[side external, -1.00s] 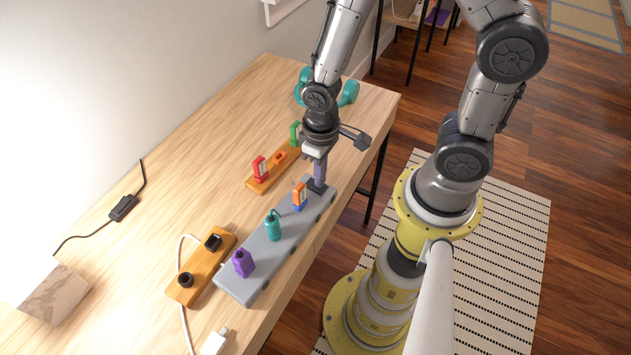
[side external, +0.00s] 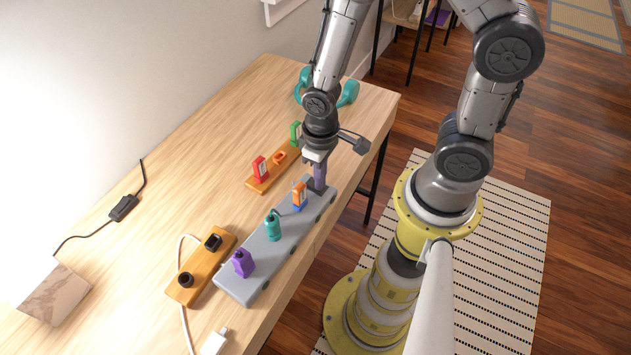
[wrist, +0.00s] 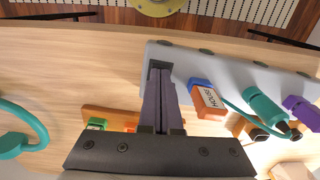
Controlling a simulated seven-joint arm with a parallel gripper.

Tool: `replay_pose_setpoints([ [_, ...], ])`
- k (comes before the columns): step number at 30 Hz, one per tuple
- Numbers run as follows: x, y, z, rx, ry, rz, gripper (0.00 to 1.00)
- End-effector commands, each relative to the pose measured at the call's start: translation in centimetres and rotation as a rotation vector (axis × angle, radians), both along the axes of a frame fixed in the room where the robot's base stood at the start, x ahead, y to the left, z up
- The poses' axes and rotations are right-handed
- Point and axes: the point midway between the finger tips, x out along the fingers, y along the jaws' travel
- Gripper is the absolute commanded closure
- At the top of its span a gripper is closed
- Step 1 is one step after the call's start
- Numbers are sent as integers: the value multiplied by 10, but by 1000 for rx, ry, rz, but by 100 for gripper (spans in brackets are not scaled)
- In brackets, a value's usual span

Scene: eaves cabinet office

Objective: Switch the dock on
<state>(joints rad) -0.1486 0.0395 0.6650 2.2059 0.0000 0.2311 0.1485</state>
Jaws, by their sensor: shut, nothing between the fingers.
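The long grey dock (side external: 275,250) lies along the table's near edge; it also shows in the wrist view (wrist: 220,65). My gripper (side external: 319,187) is shut and empty, pointing down at the dock's far end. In the wrist view its fingertips (wrist: 159,70) overlap a dark patch on that end; I cannot tell whether they touch it. An orange-and-blue stick (side external: 299,196), labelled in the wrist view (wrist: 208,100), stands in the dock beside the fingers. A teal plug (side external: 273,228) and a purple plug (side external: 243,263) stand farther along. No switch is clearly visible; the fingers may hide it.
An orange holder (side external: 259,184) with a red stick (side external: 260,168) and a green stick (side external: 295,132) lies behind the dock. An orange power strip (side external: 183,292) with black plugs is at left. Teal headphones (side external: 348,93) lie at the far end.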

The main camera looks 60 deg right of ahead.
Motion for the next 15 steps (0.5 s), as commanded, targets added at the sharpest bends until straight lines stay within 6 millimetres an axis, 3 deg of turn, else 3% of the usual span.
replay_pose_setpoints([
  [15,1,0,36,0,-2,0,100],
])
